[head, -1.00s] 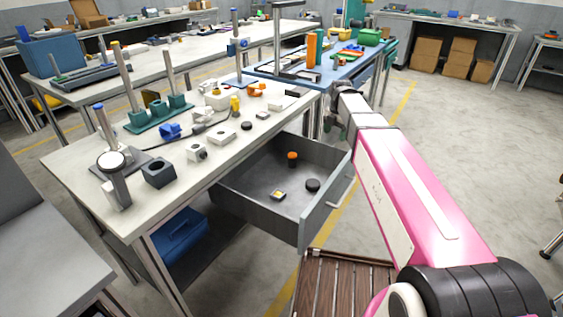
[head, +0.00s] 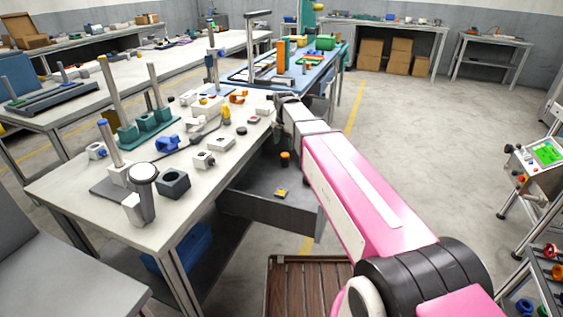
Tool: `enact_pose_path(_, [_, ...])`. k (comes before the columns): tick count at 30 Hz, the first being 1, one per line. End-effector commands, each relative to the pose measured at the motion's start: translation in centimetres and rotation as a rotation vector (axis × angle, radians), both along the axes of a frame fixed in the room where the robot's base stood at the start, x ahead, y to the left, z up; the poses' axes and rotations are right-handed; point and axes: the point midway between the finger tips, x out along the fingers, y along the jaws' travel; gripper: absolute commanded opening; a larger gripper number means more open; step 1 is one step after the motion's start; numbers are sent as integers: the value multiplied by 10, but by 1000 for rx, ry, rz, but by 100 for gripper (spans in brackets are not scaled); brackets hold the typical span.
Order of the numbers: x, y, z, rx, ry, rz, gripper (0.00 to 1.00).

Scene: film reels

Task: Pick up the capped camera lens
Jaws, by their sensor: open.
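I cannot pick out the capped camera lens for certain. A small black disc (head: 241,130) lies on the near workbench (head: 85,205). The open drawer (head: 265,208) below the bench holds an orange-topped piece (head: 285,156) and a small yellow-and-dark piece (head: 281,192). My pink arm hides the drawer's right part, where a black round piece lay in the earlier frame. My gripper (head: 284,98) is a small dark shape at the arm's far end, by the bench's right edge. It is open, with nothing seen in it.
The bench carries a teal stand with posts (head: 150,122), a dark square block (head: 173,181) and a round-topped silver piece (head: 143,175). A brown slatted surface (head: 305,285) is low in front. A stand with a green screen (head: 546,152) is at right. Open floor lies between.

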Motion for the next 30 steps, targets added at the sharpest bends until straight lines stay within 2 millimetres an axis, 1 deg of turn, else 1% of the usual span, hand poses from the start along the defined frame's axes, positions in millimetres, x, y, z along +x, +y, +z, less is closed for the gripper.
enact_pose_path(6, [0,0,-30,0,1,0,73])
enact_pose_path(17, [-2,-2,-54,0,1,0,73])
enact_pose_path(25, [-3,-4,-88,0,0,0,73])
enact_pose_path(27, [-3,-4,-92,0,0,0,73])
enact_pose_path(30, [-3,-4,-93,0,0,0,73])
